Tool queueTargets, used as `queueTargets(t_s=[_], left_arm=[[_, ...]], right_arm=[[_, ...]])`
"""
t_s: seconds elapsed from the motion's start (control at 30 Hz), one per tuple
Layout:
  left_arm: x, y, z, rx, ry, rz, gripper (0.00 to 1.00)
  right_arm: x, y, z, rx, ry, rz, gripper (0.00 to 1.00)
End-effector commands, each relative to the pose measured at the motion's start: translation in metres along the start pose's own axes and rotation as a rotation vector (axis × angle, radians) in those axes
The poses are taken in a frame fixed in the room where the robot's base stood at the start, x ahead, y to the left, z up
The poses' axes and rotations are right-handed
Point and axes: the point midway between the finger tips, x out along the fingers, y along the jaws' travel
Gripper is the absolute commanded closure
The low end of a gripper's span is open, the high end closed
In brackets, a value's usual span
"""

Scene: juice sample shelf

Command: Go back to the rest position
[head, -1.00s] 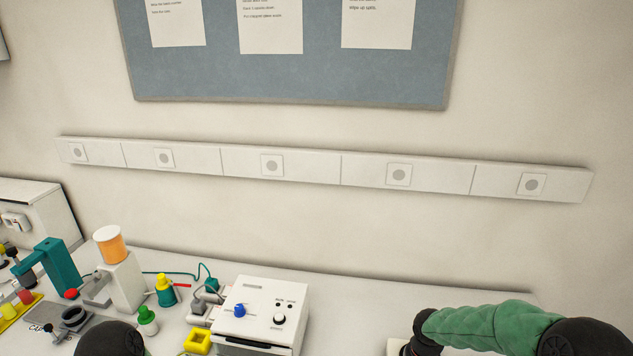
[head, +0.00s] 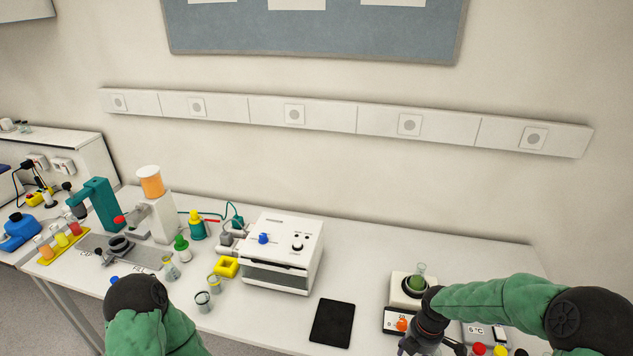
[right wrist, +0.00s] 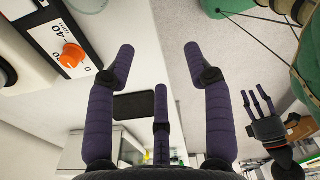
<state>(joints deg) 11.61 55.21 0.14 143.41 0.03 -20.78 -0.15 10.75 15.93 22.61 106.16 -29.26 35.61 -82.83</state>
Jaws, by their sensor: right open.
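My right gripper's wrist shows in the head view beside the white device (head: 397,318) with an orange knob; the fingers are hard to make out there. In the right wrist view my right gripper (right wrist: 160,52) is open and empty, its purple fingers spread apart. The device with its orange knob (right wrist: 72,54) is close to the left finger, apart from it. My left gripper (right wrist: 263,105) hangs at the right of the right wrist view, its fingers apart and nothing seen between them. In the head view only my left upper arm shows.
A black pad (head: 332,322) lies on the white bench. A white box instrument (head: 285,252), several small cups and a yellow rack (head: 62,243) are further left. A scale (head: 485,334) stands at right.

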Motion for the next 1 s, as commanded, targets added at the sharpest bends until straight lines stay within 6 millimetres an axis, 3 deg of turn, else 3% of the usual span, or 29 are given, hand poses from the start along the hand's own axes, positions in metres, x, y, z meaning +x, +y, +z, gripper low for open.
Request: queueTargets(t_s=[0.37,0.47,0.7,0.83,1.0], left_arm=[[0.037,-0.013,-0.001,0.0,-0.001,0.0,0.6],[0.054,-0.019,-0.002,0.0,0.0,0.0,0.6],[0.105,-0.037,-0.004,0.0,-0.001,0.0,0.6],[0.127,-0.045,-0.004,0.0,-0.001,0.0,0.6],[0.143,-0.051,-0.005,0.0,-0.001,0.0,0.6]], right_arm=[[0.097,-0.021,-0.053,0.364,0.137,-0.018,0.48],[0.137,-0.034,-0.075,0.542,0.187,-0.04,0.48],[0.247,-0.086,-0.131,1.167,0.279,-0.141,0.48],[0.291,-0.115,-0.148,1.491,0.281,-0.19,0.48],[0.322,-0.141,-0.157,1.77,0.261,-0.218,0.48]])
